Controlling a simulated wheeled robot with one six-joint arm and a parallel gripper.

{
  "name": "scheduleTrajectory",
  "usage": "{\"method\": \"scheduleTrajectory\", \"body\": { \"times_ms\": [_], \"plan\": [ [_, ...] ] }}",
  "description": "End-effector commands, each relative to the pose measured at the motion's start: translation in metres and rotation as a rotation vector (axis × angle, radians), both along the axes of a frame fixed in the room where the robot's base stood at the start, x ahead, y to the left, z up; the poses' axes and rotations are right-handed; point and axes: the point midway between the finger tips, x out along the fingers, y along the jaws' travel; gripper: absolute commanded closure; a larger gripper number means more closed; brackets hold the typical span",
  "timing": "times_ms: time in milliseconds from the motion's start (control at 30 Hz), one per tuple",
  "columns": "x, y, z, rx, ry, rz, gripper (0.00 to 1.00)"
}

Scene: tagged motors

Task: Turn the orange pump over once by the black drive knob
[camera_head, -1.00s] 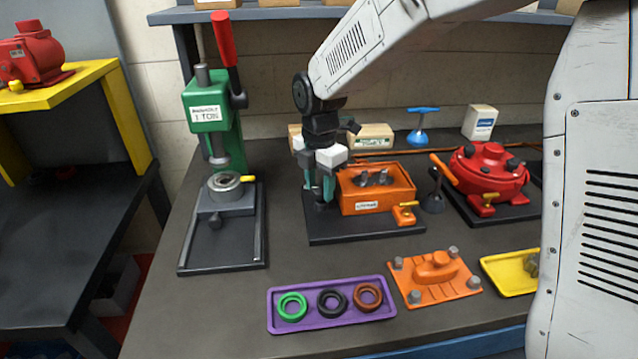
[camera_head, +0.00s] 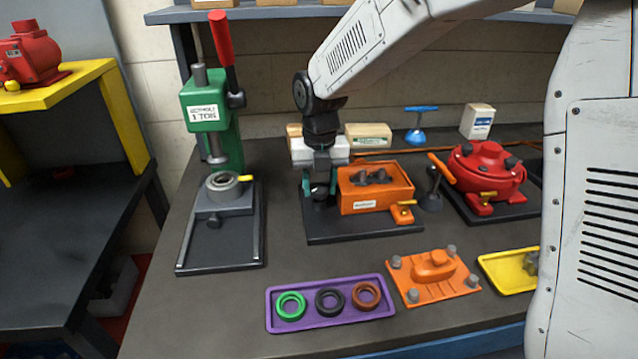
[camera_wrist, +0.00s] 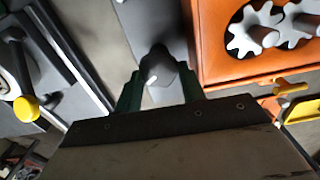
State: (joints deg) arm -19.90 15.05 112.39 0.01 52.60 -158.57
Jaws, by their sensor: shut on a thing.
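The orange pump (camera_head: 375,196) stands on a dark base plate on the bench, its top open with two grey gears (camera_head: 371,177) showing. In the wrist view the orange pump (camera_wrist: 212,60) is at the upper right with its gears (camera_wrist: 262,32). The drive knob (camera_head: 320,191) is at the pump's left side, mostly hidden by my fingers. My gripper (camera_head: 320,188) points down over it, with its green fingers on both sides. In the wrist view my gripper (camera_wrist: 158,88) is shut on the dark knob (camera_wrist: 158,68).
A green arbor press (camera_head: 215,120) stands to the left. A purple tray (camera_head: 330,318) with rings and an orange cover plate (camera_head: 433,276) lie in front. A red pump (camera_head: 487,170) and a yellow tray (camera_head: 505,275) are at the right. Bare bench lies between press and pump.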

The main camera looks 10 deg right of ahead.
Motion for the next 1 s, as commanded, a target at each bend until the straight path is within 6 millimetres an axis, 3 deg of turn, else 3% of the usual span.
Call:
{"method": "scheduleTrajectory", "body": {
  "times_ms": [400, 967, 1000],
  "plan": [
    [0.0017, -0.0011, 0.0016, 0.001, -0.005, 0.189, 0.83],
    [0.0019, -0.0011, 0.0018, 0.001, -0.006, 0.216, 0.83],
    [0.0019, -0.001, 0.0018, 0.001, -0.006, 0.216, 0.49]
  ]
}}
